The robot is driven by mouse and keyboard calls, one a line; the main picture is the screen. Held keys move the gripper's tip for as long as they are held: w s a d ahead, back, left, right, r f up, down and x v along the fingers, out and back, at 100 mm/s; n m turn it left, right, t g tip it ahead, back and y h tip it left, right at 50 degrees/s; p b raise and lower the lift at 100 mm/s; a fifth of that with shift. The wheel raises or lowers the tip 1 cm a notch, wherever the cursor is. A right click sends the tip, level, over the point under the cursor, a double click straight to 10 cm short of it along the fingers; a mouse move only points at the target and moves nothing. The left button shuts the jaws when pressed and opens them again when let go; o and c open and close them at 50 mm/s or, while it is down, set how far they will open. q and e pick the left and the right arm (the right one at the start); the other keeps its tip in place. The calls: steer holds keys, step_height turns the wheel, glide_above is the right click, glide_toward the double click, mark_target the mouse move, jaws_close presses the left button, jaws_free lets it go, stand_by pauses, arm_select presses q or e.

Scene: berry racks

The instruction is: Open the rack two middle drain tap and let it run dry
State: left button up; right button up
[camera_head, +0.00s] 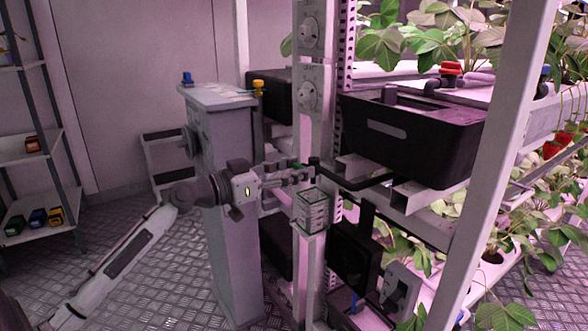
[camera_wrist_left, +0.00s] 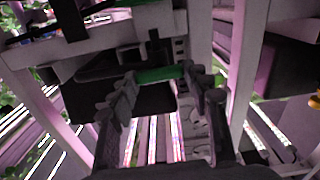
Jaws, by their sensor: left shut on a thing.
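My left gripper (camera_head: 303,172) reaches in from the left to the rack post in the head view. Its fingers are shut on a small green tap handle (camera_head: 296,165). In the left wrist view the green handle (camera_wrist_left: 160,75) lies crosswise between the fingertips of the left gripper (camera_wrist_left: 162,82). A black pipe (camera_head: 355,182) runs to the right from near the fingertips, under the black tub (camera_head: 460,150). The tap body is mostly hidden by the fingers, and I see no water. My right gripper is not in view.
A grey cabinet (camera_head: 232,170) stands close behind my left arm, with a blue knob (camera_head: 187,79) and a yellow tap (camera_head: 258,86) near its top. A red valve (camera_head: 451,68) sits above the tub. A white post (camera_head: 490,150) crosses the front right. A shelf (camera_head: 40,135) stands left.

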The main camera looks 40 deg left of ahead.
arm_select(q)
steer(key=n, duration=0.2)
steer(key=shift+n+p, duration=0.4)
steer(key=n+p, duration=0.1)
steer(key=n, duration=0.1)
steer(key=shift+n, duration=0.3)
steer(key=n+p, duration=0.3)
steer(key=n, duration=0.3)
steer(key=shift+a+p, duration=0.15)
steer(key=shift+p, duration=0.2)
steer(key=shift+f+n+p, duration=0.15)
steer(key=shift+n+p, duration=0.45)
steer(key=shift+n, duration=0.95)
steer(key=shift+f+n+p, duration=0.1)
steer(key=shift+n+p, duration=0.5)
steer(key=shift+n, duration=0.95)
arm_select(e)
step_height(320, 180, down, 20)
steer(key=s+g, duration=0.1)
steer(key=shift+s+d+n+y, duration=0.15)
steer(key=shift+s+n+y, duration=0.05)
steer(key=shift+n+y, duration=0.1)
arm_select(q)
steer(key=o, duration=1.2)
steer(key=shift+c, duration=0.2)
